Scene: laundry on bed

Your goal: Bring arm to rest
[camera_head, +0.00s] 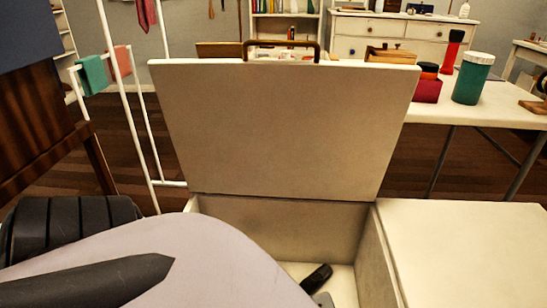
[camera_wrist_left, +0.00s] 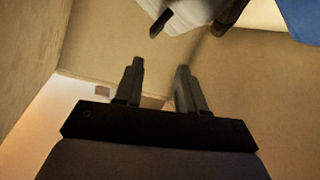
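My left gripper (camera_wrist_left: 159,72) shows in the left wrist view with its two dark fingers apart and nothing between them. Pale beige panels, like those of the storage box, surround it in that view. In the head view, a large pale rounded part of my arm fills the lower left. The white box (camera_head: 381,262) stands in front of me with its lid (camera_head: 285,125) raised upright. A small dark piece (camera_head: 317,278) shows low inside the box; I cannot tell whether it is a gripper finger or an object. My right gripper cannot be made out.
A white rack (camera_head: 130,95) with cloths stands at the left. A closed white surface (camera_head: 470,240) lies right of the open box.

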